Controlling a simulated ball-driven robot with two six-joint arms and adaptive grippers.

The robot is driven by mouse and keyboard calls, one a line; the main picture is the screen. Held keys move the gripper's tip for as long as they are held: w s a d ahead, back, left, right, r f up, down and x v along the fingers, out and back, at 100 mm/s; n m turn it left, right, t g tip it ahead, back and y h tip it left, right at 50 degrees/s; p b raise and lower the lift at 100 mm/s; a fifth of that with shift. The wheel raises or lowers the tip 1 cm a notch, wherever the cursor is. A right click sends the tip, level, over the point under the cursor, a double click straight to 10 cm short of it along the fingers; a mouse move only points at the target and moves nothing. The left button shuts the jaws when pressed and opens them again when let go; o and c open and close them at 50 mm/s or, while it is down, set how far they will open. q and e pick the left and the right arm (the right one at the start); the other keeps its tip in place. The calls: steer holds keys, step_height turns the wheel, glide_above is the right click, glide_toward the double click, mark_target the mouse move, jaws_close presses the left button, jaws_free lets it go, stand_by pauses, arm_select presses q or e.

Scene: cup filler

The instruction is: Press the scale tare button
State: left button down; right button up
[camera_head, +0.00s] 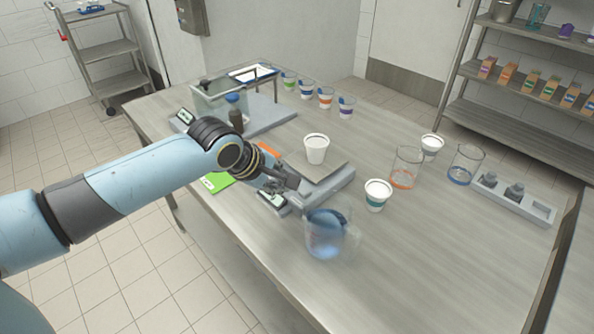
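The scale (338,184) is a low grey unit near the middle of the table, with a white cup (316,149) upright on its plate. Its small lit display (271,199) is on the front-left end. My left gripper (284,184) reaches in from the left, at the scale's front end just above the display. It covers part of the panel, and I cannot make out the tare button. The fingers are small and dark, and whether they are open or shut is unclear. My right gripper is not in view.
A clear beaker with blue contents (328,234) stands close in front of the scale. A teal-banded cup (377,194) and orange-marked beaker (405,168) stand to the right. A glass-walled balance (221,102) and several coloured cups are behind. A green card (216,181) lies left.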

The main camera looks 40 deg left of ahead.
arm_select(q)
steer(key=w+a+r+n+t+p, duration=0.1)
steer(key=w+a+r+n, duration=0.2)
steer(key=w+r+n, duration=0.3)
steer(key=shift+w+r+n+t, duration=0.3)
steer(key=shift+w+n+t, duration=0.15)
steer(key=shift+n, duration=0.45)
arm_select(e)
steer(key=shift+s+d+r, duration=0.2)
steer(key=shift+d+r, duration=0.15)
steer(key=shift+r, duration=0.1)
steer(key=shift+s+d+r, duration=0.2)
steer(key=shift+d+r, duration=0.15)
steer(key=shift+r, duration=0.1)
arm_select(q)
step_height(320, 180, down, 7)
steer(key=b, duration=0.9)
steer(key=shift+r+b, duration=0.1)
steer(key=shift+b, duration=0.3)
steer(key=shift+f, duration=0.4)
steer(key=shift+d+f, duration=0.1)
steer(key=shift+f, duration=0.5)
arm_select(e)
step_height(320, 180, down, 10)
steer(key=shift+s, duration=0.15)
arm_select(q)
steer(key=shift+f, duration=0.1)
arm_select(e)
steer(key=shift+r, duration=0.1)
